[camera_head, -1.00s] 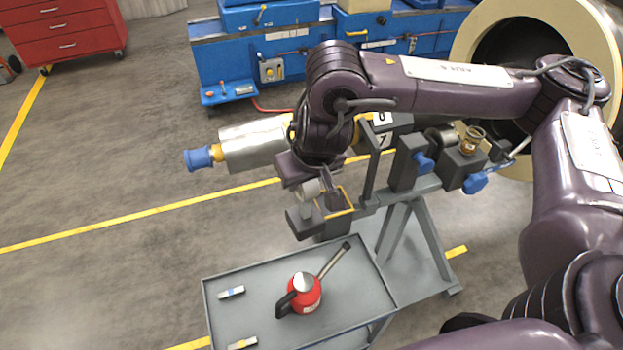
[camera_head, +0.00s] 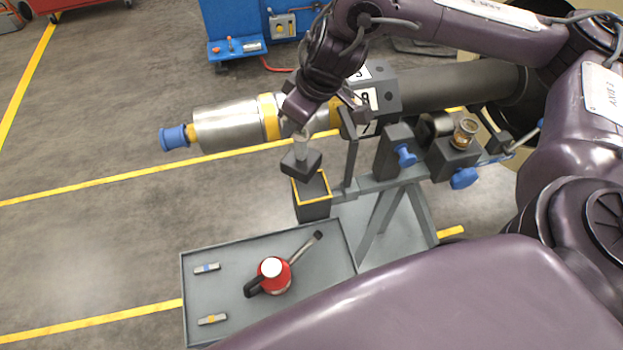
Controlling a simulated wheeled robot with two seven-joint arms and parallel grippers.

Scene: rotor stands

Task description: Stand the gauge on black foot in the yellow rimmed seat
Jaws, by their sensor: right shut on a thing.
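The gauge (camera_head: 301,147) has a pale, narrow body on a square black foot (camera_head: 301,164). My right gripper (camera_head: 304,128) is shut on its upper part, with the foot hanging downward. The yellow rimmed seat (camera_head: 313,209) is a dark open-topped box at the near end of the stand. The foot is above the far left part of the seat's opening in the picture and looks apart from it. The exact height gap is hard to tell. My left gripper is not in view.
A grey tray table (camera_head: 225,298) in front holds a red oil can (camera_head: 273,276) and two small blocks. A grey post (camera_head: 351,165) rises right of the seat. The silver rotor (camera_head: 228,128) lies behind. Blue knobs (camera_head: 463,178) stick out at the right.

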